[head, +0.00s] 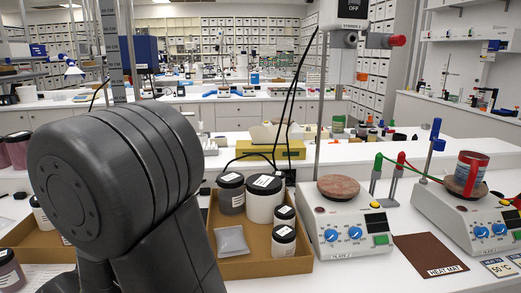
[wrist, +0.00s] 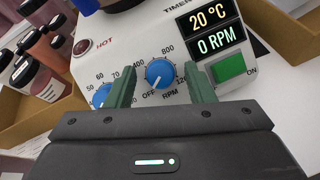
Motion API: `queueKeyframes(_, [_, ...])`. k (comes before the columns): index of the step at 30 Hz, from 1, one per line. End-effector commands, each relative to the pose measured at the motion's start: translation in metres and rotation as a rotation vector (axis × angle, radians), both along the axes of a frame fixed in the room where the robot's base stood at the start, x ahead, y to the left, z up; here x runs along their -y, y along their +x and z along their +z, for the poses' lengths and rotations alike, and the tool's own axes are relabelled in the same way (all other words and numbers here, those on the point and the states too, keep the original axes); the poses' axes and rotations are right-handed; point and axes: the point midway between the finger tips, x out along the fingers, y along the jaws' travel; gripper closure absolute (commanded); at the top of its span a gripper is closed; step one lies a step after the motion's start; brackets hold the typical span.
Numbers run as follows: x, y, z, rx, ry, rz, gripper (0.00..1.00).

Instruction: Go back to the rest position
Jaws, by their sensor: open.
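My gripper (wrist: 160,68) shows only in the wrist view. Its two grey-green fingers are apart with nothing between them, in front of a white hot plate's panel (wrist: 140,48). Behind and between the fingers is a blue RPM knob (wrist: 160,73). A second blue knob (wrist: 102,95) is partly hidden by the left finger. A green ON switch (wrist: 228,68) is right of the fingers, below a display (wrist: 213,32) reading 20 °C and 0 RPM. I cannot tell whether the fingers touch the panel. In the head view my arm covers the left foreground, and my gripper is hidden.
A cardboard tray (head: 263,265) holds several dark-lidded jars and a grey packet. Right of it are a hot plate (head: 345,218) and another (head: 462,222) bearing a red-banded jar (head: 467,172). A brown heat mat (head: 430,255) lies between them. Several jars (wrist: 35,80) stand close left of my gripper.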

Motion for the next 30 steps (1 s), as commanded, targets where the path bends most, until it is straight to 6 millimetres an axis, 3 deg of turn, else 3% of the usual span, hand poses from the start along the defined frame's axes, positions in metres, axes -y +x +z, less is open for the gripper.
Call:
queueKeyframes(8, [-0.002, -0.012, 0.005, 0.0, 0.001, 0.004, 0.51])
queueKeyframes(30, [-0.005, -0.097, 0.04, 0.0, 0.0, 0.005, 0.51])
